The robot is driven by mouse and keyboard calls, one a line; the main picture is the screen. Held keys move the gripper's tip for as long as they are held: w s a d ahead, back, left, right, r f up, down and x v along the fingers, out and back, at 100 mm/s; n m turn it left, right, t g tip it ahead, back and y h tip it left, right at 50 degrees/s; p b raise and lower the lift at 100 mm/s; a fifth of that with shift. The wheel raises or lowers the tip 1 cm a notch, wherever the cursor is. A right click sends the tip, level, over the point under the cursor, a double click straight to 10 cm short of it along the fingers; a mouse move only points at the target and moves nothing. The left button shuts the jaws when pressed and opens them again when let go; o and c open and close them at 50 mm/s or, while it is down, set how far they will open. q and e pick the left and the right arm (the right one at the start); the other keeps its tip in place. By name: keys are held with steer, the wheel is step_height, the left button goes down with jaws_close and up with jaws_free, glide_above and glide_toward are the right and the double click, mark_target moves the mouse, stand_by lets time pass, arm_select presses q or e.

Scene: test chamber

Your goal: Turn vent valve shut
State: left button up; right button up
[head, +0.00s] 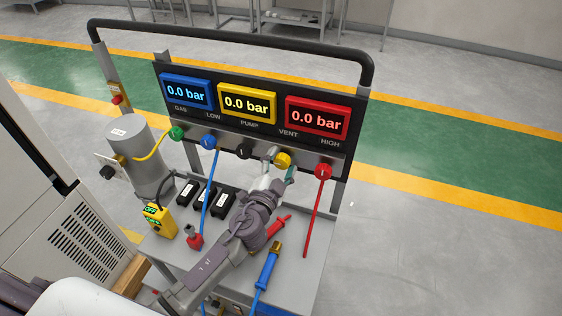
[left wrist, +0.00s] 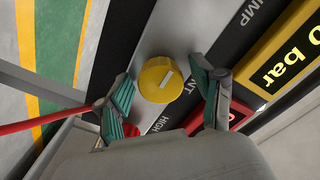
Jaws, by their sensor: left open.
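The vent valve is a yellow round knob (head: 283,160) on the grey panel strip under the VENT label, between the black pump knob (head: 243,151) and the red high knob (head: 323,172). My left gripper (head: 279,167) is at the yellow knob, with its fingers spread. My right gripper is in neither view.
Blue (head: 186,91), yellow (head: 247,104) and red (head: 317,118) displays all read 0.0 bar. A red hose (head: 314,215) hangs from the red knob, close to the gripper. A blue hose (head: 210,190) hangs further left. A yellow device (head: 160,221) stands on the cart shelf.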

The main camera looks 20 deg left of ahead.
arm_select(q)
steer(key=c, duration=1.1)
steer(key=shift+c, duration=0.2)
steer(key=shift+m, duration=0.3)
steer(key=m, duration=0.3)
steer(key=shift+m, duration=0.4)
steer(key=m, duration=0.4)
steer(key=shift+m, duration=0.3)
steer(key=m+p, duration=0.1)
steer(key=m, duration=0.3)
steer(key=shift+m+p, duration=0.4)
steer(key=shift+m, duration=2.1)
